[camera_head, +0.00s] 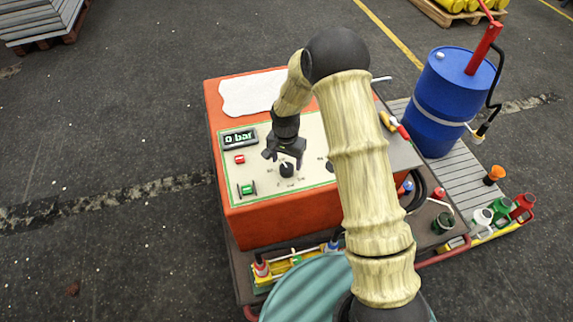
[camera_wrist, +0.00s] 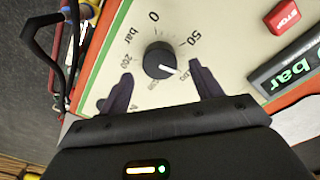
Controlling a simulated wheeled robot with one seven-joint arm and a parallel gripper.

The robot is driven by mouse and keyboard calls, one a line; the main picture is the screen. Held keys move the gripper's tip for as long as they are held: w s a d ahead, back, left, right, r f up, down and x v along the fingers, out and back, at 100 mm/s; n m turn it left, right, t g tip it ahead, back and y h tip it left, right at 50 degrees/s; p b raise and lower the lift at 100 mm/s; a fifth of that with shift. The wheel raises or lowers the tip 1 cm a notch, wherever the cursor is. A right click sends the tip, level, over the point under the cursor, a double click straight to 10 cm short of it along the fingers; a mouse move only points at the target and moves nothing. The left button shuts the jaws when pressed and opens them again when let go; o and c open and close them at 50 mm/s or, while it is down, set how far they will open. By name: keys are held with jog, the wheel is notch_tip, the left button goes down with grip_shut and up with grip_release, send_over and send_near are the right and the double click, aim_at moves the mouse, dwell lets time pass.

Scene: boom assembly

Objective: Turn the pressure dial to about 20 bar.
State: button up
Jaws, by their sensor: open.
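The pressure dial (camera_wrist: 157,57) is a round black knob with a white pointer on a cream panel. In the wrist view the scale around it shows 0 and bar at the top, 50 to the right and 200 to the left. The pointer faces lower right, past the 50 mark. My gripper (camera_wrist: 161,74) is open, with one finger on each side of the dial and a gap to it on both sides. In the head view my gripper (camera_head: 283,161) is over the dial (camera_head: 287,171). The display (camera_head: 239,138) reads 0 bar.
The orange control box (camera_head: 275,222) stands on a cart. Its panel has a red stop button (camera_wrist: 283,16) and a green switch (camera_head: 247,189). Another black knob (camera_head: 330,166) is partly hidden behind my arm. A blue drum (camera_head: 440,105) stands at right.

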aim_at(287, 167)
jog(key=shift+f, duration=1.7)
jog(key=shift+c, duration=0.5)
jog(key=c, duration=0.9)
